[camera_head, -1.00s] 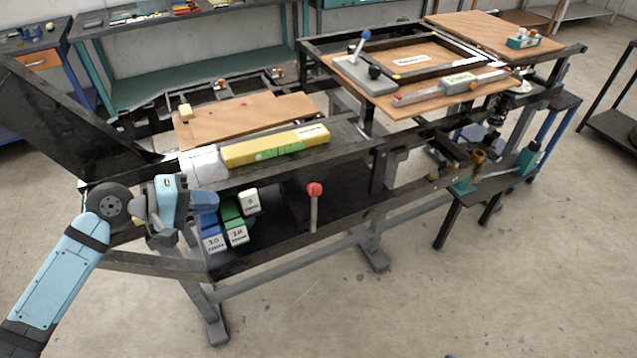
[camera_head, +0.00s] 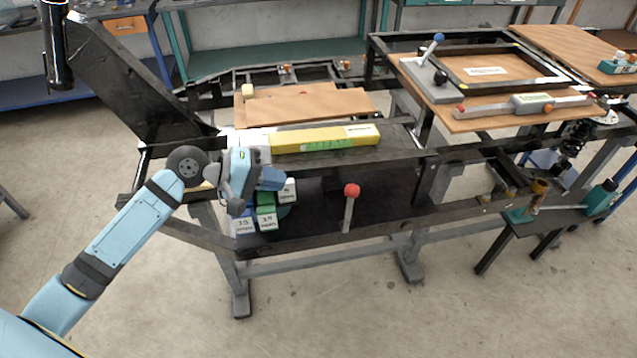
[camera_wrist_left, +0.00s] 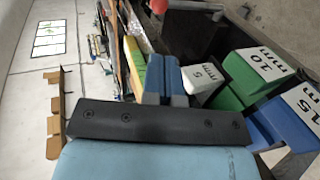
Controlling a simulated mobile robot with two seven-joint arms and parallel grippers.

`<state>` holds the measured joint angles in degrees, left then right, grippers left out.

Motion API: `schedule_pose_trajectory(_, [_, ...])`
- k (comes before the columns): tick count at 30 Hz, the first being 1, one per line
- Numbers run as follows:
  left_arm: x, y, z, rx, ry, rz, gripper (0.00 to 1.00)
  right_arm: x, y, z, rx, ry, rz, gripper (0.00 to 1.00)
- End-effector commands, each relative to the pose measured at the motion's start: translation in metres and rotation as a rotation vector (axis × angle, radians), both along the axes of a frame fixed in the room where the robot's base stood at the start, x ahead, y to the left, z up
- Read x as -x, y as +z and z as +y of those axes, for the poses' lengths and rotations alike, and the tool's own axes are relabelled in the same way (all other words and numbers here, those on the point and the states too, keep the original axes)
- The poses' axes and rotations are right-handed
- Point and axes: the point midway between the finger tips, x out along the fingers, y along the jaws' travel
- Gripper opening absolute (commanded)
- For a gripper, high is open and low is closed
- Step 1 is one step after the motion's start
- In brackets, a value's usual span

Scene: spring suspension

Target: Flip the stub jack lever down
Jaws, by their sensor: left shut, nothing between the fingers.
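An upright lever with a red ball knob (camera_head: 351,191) stands on the dark lower shelf of the frame. A second lever with a blue knob (camera_head: 437,39) leans up from a grey plate on the back right board. No label shows which one is the stub jack lever. My left gripper (camera_head: 272,179) is shut and empty above the numbered blocks, left of the red-knobbed lever and apart from it. In the left wrist view its blue fingers (camera_wrist_left: 166,75) are together beside the white-topped block marked 5. A red knob (camera_wrist_left: 158,6) shows at the top edge there. My right gripper is not in view.
Blue and green numbered blocks (camera_head: 266,219) stand under and beside my left gripper. A yellow bar (camera_head: 310,139) lies on the beam above the shelf. A dark front rail (camera_head: 315,235) runs before the lever. The shelf between blocks and lever is clear.

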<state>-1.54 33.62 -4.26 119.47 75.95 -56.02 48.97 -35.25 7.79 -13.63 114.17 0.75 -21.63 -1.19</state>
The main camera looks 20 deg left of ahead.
Motion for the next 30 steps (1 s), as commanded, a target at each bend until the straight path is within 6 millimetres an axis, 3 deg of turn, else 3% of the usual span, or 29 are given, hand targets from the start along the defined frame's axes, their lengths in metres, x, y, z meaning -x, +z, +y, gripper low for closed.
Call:
schedule_pose_trajectory(18, [-0.058, -0.042, -0.087, 0.003, -0.001, 0.001, 0.0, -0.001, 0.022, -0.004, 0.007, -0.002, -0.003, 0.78])
schedule_pose_trajectory(30, [-0.07, -0.054, -0.104, 0.0, 0.0, 0.0, 0.0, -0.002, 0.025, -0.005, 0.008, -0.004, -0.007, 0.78])
